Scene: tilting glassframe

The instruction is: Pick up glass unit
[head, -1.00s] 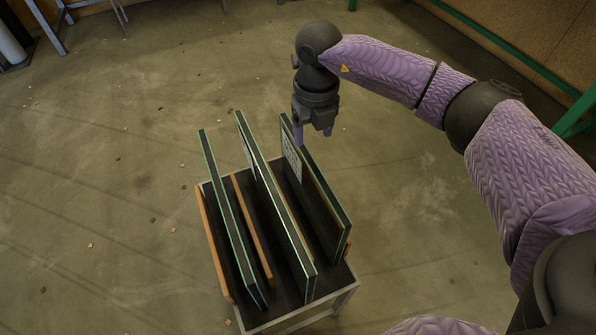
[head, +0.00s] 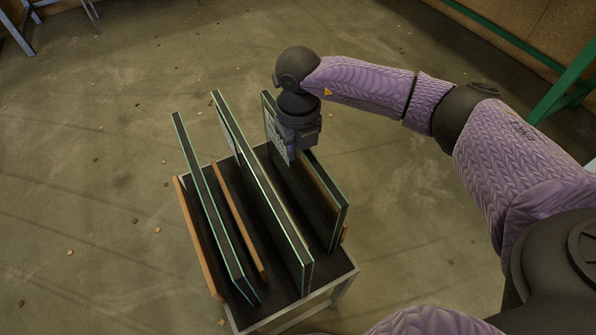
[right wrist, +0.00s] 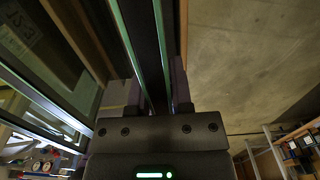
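Three glass units with dark edges and greenish rims stand tilted in a rack (head: 345,283). They are the left unit (head: 214,212), the middle unit (head: 262,190) and the right unit (head: 325,190). My right gripper (head: 298,155) is at the upper edge of the right unit, toward its far end. In the right wrist view the fingers of my right gripper (right wrist: 158,92) lie on either side of the right unit's edge (right wrist: 146,45), apart, with a narrow gap visible. The fingertips are partly hidden in the head view. My left gripper is not in view.
Wooden slats (head: 240,220) stand between the units on the dark rack base. The middle unit is close to the left of my right gripper. Open concrete floor (head: 420,220) lies to the right. A green metal frame (head: 565,80) stands at the upper right.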

